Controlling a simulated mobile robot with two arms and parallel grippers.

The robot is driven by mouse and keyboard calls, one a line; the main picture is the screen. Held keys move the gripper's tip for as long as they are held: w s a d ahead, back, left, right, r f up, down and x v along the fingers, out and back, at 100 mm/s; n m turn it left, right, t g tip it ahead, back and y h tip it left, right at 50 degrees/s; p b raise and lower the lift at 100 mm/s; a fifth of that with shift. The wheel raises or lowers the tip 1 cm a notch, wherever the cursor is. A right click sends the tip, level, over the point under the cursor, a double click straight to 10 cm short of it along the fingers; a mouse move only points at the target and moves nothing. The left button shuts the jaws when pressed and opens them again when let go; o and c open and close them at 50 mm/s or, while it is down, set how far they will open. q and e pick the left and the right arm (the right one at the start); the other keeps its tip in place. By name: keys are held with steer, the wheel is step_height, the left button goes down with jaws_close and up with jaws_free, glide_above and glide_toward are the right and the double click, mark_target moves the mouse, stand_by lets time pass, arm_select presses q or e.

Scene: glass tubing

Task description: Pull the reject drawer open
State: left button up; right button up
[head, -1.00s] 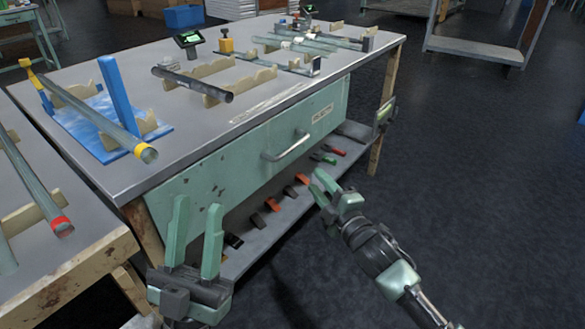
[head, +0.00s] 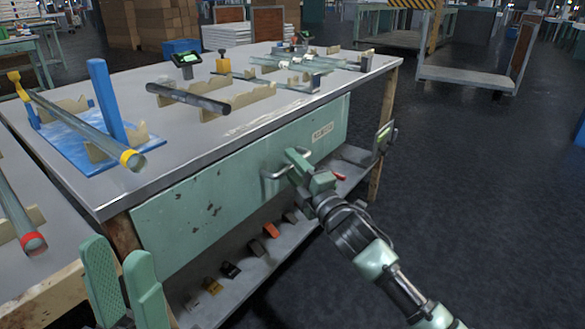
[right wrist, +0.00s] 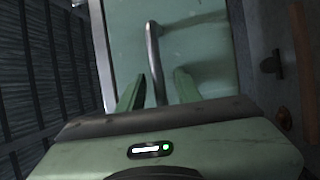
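The reject drawer (head: 215,212) is a worn green front under the grey workbench top, with a small label (head: 322,132) too blurred to read. It looks shut. Its metal bar handle (head: 270,176) also shows in the right wrist view (right wrist: 152,50). My right gripper (head: 288,165) is at the handle. In the right wrist view its fingers (right wrist: 158,90) are apart, with the handle's bar between them and a gap on both sides. My left gripper (head: 118,250) is open and empty at the lower left, away from the drawer.
The workbench top (head: 215,145) carries glass tubes on wooden cradles and a blue board (head: 60,140). A lower shelf (head: 225,300) under the drawer holds several small tools. Open dark floor (head: 480,200) lies to the right.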

jaws_close()
stand_by(1.4)
